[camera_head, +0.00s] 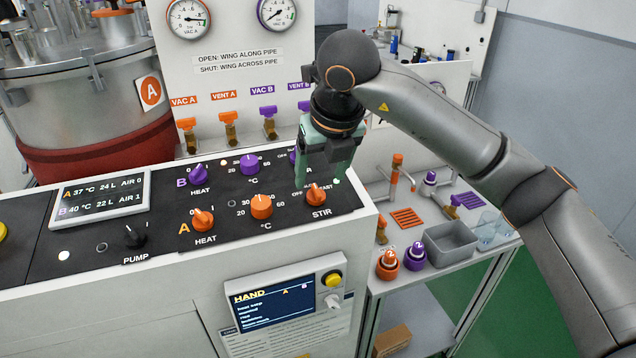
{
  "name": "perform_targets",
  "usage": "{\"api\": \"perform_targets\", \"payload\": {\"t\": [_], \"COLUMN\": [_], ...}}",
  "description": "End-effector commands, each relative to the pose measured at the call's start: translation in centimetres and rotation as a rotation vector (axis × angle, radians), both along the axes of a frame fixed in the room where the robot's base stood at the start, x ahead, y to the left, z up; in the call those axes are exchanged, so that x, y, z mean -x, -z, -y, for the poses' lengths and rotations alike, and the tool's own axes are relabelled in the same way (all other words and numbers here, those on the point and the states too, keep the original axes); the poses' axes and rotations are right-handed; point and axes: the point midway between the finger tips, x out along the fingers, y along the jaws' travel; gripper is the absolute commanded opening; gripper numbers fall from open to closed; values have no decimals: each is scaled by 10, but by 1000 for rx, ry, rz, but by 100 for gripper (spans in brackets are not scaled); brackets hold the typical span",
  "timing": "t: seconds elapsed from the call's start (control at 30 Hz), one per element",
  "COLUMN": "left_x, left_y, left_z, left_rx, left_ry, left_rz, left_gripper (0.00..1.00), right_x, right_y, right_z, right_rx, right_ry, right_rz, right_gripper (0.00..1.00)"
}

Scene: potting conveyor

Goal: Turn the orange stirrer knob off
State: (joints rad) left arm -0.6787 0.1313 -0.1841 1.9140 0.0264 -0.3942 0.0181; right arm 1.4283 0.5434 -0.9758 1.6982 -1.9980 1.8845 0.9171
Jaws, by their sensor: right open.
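The orange stirrer knob (315,194) is at the right end of row A on the black panel, above the label STIR. Its scale is partly hidden by my gripper, so its exact setting is hard to read. My right gripper (322,178) points down just behind and above this knob, its jaws open and holding nothing. Whether a finger touches the knob cannot be told. The purple stirrer knob (293,157) of row B is partly hidden behind the gripper. My left gripper is not in view.
Row A also has an orange heat knob (202,219) and an orange temperature knob (262,206). Purple heat (200,173) and temperature (250,164) knobs sit behind them. A display (100,198) stands at left. A side bench holds a grey bin (452,245).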

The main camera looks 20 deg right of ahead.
Motion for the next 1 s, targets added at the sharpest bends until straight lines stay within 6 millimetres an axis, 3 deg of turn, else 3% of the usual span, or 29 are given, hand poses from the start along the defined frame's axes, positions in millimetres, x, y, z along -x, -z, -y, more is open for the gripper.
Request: {"api": "perform_targets", "payload": {"t": [0.1,0.3,0.67,1.0], "left_x": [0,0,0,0], "left_y": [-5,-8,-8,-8], "left_z": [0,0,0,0], "left_rx": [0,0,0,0], "left_ry": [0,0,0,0], "left_rz": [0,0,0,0], "left_gripper": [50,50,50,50], "right_x": [-8,-17,-19,-19], "right_y": [20,40,45,45], "right_z": [0,-1,-1,-1], "right_rx": [0,-1,-1,-1], "right_ry": [-1,0,-1,-2], "right_rz": [-3,-1,0,1], "right_gripper": [73,73,73,36]}}
